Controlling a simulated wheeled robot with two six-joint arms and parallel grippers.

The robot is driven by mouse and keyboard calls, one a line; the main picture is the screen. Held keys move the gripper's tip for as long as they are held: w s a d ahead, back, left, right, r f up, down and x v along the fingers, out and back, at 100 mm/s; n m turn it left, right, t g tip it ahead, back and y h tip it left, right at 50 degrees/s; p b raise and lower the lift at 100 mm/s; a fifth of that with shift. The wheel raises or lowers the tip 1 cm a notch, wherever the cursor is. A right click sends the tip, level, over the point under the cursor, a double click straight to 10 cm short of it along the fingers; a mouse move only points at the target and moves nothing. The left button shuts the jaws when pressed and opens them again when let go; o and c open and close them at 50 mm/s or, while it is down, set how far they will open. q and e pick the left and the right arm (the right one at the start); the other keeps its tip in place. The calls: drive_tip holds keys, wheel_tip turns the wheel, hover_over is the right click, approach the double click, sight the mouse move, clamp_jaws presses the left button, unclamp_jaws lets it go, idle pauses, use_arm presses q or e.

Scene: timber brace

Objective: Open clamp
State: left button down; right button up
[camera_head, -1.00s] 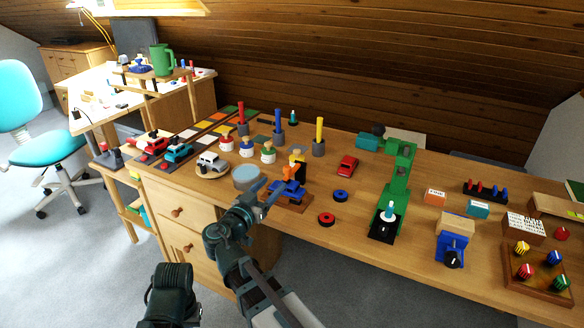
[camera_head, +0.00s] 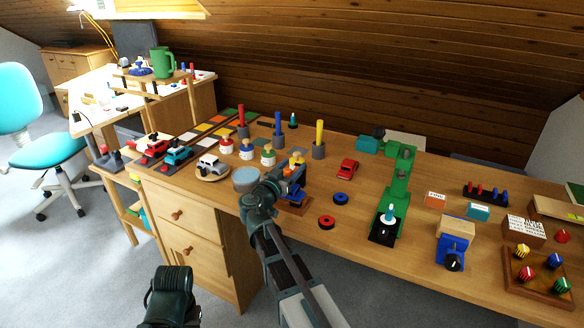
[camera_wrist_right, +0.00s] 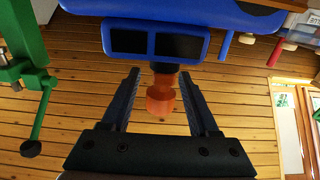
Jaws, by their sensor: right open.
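A blue clamp (camera_head: 298,186) stands on a small wooden base near the front edge of the workbench, partly hidden by my right gripper. In the right wrist view, its blue body (camera_wrist_right: 156,42) has two dark rectangular faces. An orange knob (camera_wrist_right: 160,100) on a short shaft sticks out from it towards my palm. My right gripper (camera_head: 283,180) is right at the clamp. In the right wrist view, its two fingers (camera_wrist_right: 160,82) are open, one on each side of the orange knob, with gaps visible.
A wooden bench (camera_head: 345,238) carries a green stand (camera_head: 396,185) and a blue vise-like tool (camera_head: 453,250) to the right.

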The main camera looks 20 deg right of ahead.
clamp_jaws()
idle(1.4)
